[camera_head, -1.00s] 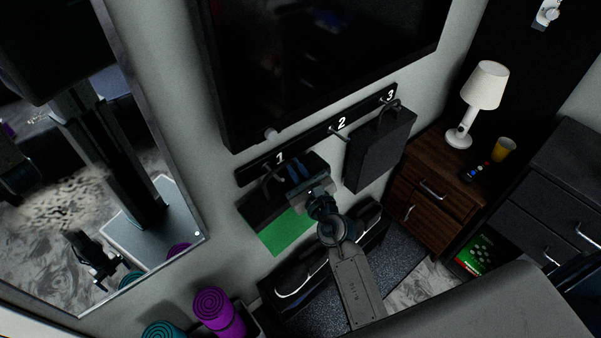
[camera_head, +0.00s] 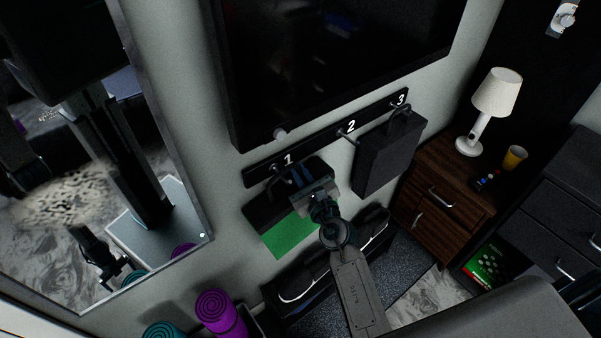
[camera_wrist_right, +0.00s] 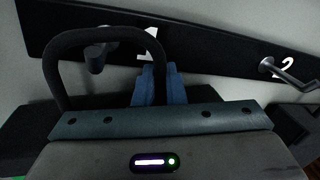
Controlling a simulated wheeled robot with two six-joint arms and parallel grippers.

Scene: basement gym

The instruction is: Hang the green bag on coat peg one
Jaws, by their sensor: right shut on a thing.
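The green bag (camera_head: 290,236) is against the wall below the peg numbered 1; its lower part shows green and its upper part looks dark. Coat peg one (camera_wrist_right: 97,60) shows inside the arch of the bag's dark handle (camera_wrist_right: 62,50) in the right wrist view. I cannot tell whether the handle rests on the peg. My right gripper (camera_head: 302,174) is shut on the right side of the handle, its blue fingers (camera_wrist_right: 160,86) just right of peg one. The gripper body hides part of the bag. My left gripper is not clearly in view.
A black bag (camera_head: 388,158) hangs at peg three. Peg two (camera_head: 349,137) is empty. A large dark screen (camera_head: 335,65) is above the rack (camera_head: 325,143). A wooden cabinet (camera_head: 440,215) with a lamp (camera_head: 495,95) is to the right.

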